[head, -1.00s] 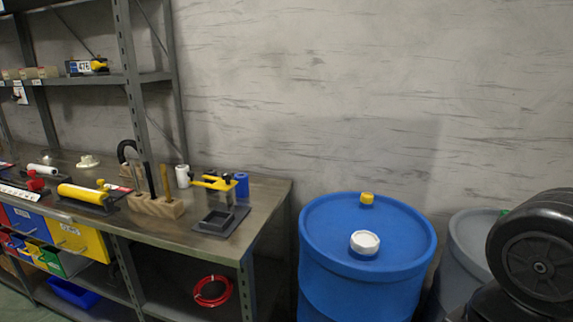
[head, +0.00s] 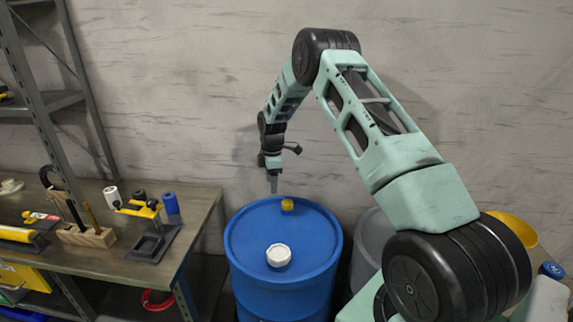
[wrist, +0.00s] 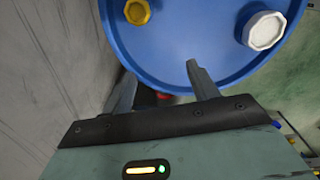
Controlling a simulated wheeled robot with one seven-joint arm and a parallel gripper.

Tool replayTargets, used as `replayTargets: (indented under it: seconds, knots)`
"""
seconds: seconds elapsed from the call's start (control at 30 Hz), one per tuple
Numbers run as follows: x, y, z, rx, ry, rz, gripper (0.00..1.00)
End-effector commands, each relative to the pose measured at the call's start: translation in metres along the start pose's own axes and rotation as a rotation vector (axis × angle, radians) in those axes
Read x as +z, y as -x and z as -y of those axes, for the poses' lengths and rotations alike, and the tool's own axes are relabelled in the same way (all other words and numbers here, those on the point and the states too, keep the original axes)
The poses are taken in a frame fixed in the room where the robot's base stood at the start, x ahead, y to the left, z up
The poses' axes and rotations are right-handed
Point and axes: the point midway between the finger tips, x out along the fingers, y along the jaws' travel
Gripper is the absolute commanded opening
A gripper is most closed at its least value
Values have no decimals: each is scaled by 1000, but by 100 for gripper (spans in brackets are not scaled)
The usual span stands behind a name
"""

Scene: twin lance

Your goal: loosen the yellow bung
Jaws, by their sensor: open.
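The yellow bung (head: 287,204) sits on the lid of the blue drum (head: 245,245), near its back edge. In the wrist view the yellow bung (wrist: 137,12) is at the top left, on the blue lid (wrist: 190,35). A larger white cap (head: 278,255) is on the same lid, nearer the front; it also shows in the wrist view (wrist: 264,30). My gripper (head: 273,188) points down above the back of the drum, just left of the bung in the head view. In the wrist view its two fingers (wrist: 158,82) are spread apart with nothing between them.
A workbench (head: 205,205) with tools and a yellow clamp (head: 140,209) stands to the left of the drum. A grey drum (head: 370,235) stands close to the right of the blue one. The grey wall (head: 200,90) is close behind.

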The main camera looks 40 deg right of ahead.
Motion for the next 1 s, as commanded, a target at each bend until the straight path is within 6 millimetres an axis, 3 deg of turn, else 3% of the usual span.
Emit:
replayTargets:
  seconds: [0.03,0.1,0.23,0.57,1.0]
  knots:
    - [21,-1,-9,-1,9,10,59]
    - [40,-6,-18,0,30,20,59]
    - [58,-14,-24,0,49,31,59]
    - [60,-38,-24,-1,53,33,59]
    - [62,-100,-25,1,52,32,59]
